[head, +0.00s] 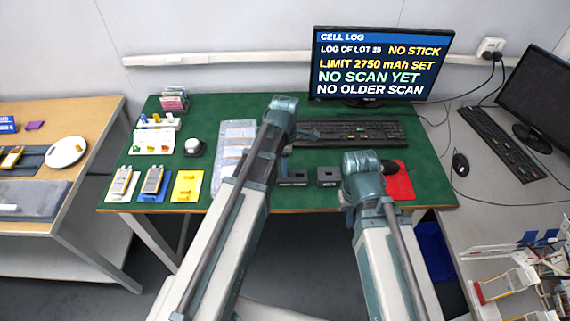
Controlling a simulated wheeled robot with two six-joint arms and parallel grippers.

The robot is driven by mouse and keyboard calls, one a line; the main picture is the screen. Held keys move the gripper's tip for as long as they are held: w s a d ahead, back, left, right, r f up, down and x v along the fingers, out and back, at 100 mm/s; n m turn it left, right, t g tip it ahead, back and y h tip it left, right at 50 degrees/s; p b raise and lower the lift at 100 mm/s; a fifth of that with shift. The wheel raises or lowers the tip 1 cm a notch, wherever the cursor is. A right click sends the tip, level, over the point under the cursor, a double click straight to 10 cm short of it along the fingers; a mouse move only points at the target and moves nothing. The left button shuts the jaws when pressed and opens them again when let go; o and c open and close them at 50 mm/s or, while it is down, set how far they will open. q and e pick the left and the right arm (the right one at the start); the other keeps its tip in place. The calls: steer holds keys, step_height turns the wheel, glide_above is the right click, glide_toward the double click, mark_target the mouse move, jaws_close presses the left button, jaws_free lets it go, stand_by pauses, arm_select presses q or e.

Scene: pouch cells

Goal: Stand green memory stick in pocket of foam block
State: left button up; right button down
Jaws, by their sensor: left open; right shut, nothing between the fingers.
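A small green piece (135,149) shows at the white tray (153,142) on the left of the green table; it is too small to tell whether it is the memory stick. Two dark blocks, one (293,179) beside my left arm and one (327,177) beside my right wrist, lie near the front edge; I cannot tell which is foam. My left gripper (304,134) is open, a dark shape by the keyboard, partly hidden behind its wrist. My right gripper (388,167) is shut and empty, mostly hidden behind its wrist, by the red mat (400,184).
The monitor (380,65) reads "NO STICK" and "NO SCAN YET". A keyboard (350,131) lies before it. White, blue and yellow holders (187,186) stand at the front left. A clear sheet of pockets (232,148) lies left of my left arm. Some bare green table shows front centre.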

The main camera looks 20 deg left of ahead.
arm_select(q)
step_height(320, 180, up, 14)
steer(key=p, duration=1.3)
steer(key=shift+f+p, duration=0.15)
steer(key=shift+p, duration=0.2)
steer(key=s+d+f+m+b, duration=0.1)
steer(key=s+d+m, duration=0.4)
steer(key=m, duration=0.7)
steer(key=s+d+f+m+y+b, duration=0.1)
steer(key=s+d+m, duration=0.4)
steer(key=s+m, duration=0.4)
steer(key=shift+s+d+m, duration=0.15)
steer(key=shift+d+m, duration=0.1)
steer(key=shift+m, duration=1.75)
